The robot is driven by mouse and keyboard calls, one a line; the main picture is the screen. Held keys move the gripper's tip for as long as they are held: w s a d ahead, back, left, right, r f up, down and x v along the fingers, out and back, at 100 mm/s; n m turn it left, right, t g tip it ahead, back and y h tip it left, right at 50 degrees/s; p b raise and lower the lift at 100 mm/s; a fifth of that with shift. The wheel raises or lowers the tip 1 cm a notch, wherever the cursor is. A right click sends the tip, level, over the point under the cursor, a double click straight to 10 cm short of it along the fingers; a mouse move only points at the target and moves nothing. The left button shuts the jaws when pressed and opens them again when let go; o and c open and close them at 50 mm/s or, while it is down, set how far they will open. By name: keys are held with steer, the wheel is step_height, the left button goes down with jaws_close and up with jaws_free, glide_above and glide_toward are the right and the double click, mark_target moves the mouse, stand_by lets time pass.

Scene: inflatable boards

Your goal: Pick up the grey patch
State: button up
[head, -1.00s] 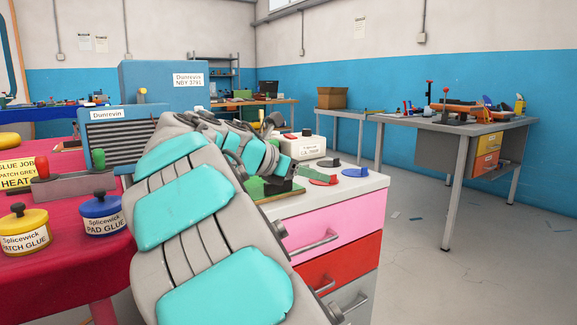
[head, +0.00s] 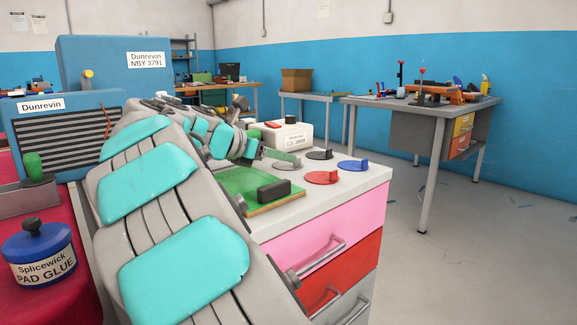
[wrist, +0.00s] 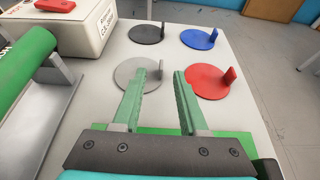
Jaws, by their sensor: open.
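The grey patch (wrist: 128,73) is a flat round disc on the white cabinet top. In the wrist view it lies under and beside my left finger, which covers part of it; a small upright tab shows near that fingertip. My gripper (wrist: 167,74) is open, its two green fingers apart with nothing held between them. In the head view the gripper (head: 287,160) is low over the cabinet top at the grey patch (head: 291,166), which is partly hidden. I cannot tell whether the fingers touch it.
A red patch (wrist: 209,83) lies close by my right finger. A black patch (wrist: 146,34) and a blue patch (wrist: 199,38) lie farther back. A white box (head: 284,136) stands behind. A green board (head: 236,183) with a dark block (head: 274,190) lies in front.

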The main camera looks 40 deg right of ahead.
mark_target(293, 169)
steer(key=x, duration=0.4)
steer(key=shift+s+d, duration=0.1)
steer(key=shift+d, duration=0.05)
jaws_close()
stand_by(0.4)
